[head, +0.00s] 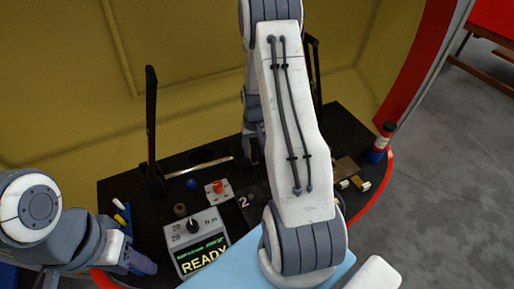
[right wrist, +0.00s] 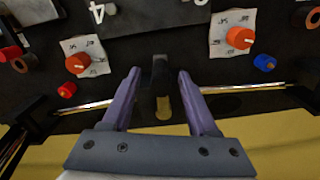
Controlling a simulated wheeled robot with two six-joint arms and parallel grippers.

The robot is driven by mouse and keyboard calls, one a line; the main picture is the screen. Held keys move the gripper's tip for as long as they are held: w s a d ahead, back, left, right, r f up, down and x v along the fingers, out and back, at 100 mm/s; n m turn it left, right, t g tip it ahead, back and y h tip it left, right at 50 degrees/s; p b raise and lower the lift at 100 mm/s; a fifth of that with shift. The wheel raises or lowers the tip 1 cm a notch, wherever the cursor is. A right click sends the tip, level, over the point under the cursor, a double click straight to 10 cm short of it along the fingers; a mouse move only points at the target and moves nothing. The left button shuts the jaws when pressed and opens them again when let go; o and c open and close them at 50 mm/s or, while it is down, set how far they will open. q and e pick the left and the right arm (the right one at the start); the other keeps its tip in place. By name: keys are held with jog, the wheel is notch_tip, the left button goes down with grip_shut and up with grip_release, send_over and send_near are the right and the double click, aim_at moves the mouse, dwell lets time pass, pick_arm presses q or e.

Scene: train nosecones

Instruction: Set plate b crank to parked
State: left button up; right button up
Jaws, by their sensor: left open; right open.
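In the right wrist view, two white cards carry orange-red knobs, a left knob (right wrist: 77,63) and a right knob (right wrist: 239,38). In the head view, one such knob (head: 217,186) shows on its card. No label reading plate b is legible, so I cannot tell which part is its crank. My right gripper (right wrist: 158,75) is open, with a dark upright piece (right wrist: 160,72) between its fingers; I cannot tell if they touch it. In the head view my right arm hides most of that area. My left gripper (head: 142,262) is open at the lower left, apart from the knobs.
A grey box (head: 197,240) with a black dial and a READY screen stands at the front. Black posts (head: 151,125) rise at the back. A blue bottle (head: 380,143) stands at the right edge. Small blue and red caps (right wrist: 265,62) lie about. A yellow wall closes the back.

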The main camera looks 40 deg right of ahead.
grip_shut()
dwell(1.3)
